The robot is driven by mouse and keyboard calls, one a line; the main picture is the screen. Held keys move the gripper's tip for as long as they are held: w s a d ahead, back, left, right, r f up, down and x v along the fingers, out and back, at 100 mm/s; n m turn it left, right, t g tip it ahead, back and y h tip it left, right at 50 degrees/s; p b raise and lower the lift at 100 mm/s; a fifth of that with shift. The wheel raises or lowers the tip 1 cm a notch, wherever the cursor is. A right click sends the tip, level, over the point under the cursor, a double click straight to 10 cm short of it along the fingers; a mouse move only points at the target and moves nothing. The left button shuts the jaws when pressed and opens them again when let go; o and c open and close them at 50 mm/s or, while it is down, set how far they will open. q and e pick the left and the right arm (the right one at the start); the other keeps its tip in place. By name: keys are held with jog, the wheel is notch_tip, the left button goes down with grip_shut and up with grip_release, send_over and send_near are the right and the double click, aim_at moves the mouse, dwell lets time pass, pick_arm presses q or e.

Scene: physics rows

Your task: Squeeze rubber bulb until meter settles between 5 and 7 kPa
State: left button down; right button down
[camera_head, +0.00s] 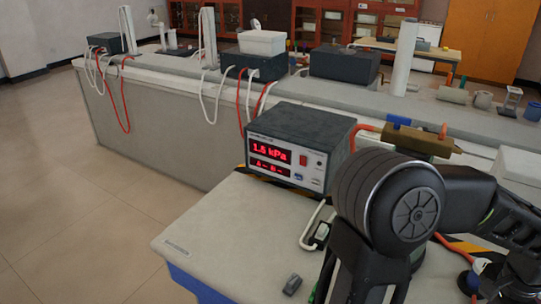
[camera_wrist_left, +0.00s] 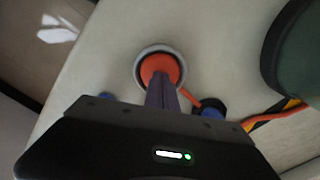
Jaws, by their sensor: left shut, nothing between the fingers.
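The meter (camera_head: 297,150) stands on the near bench with red digits reading about 1.6 kPa; the last digit is slightly unclear. The orange-red rubber bulb (camera_wrist_left: 160,68) sits in a pale round ring (camera_wrist_left: 140,60) in the left wrist view. My left gripper (camera_wrist_left: 161,86) is shut, with its fingertips together right at the bulb's near side and overlapping it in the picture. Nothing is between the fingers. Whether they touch the bulb cannot be told. In the head view, a large black arm joint covers part of the bench, and the bulb cannot be made out clearly.
An orange tube (camera_wrist_left: 270,116) runs right from the bulb area, near a dark round fitting (camera_wrist_left: 210,106). A brass valve block with a blue handle (camera_head: 418,137) stands behind my arm. A white cable (camera_head: 311,225) and small grey block (camera_head: 292,284) lie on the bench. Its left front is clear.

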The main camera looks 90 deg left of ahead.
pick_arm(q)
jog(key=shift+r+p, duration=1.6)
jog(key=shift+f, duration=0.1)
jog(key=shift+f+b, duration=1.3)
jog(key=shift+f, duration=0.35)
jog(key=shift+r, duration=0.1)
jog(key=shift+r+p, duration=1.55)
jog(key=shift+r, duration=0.15)
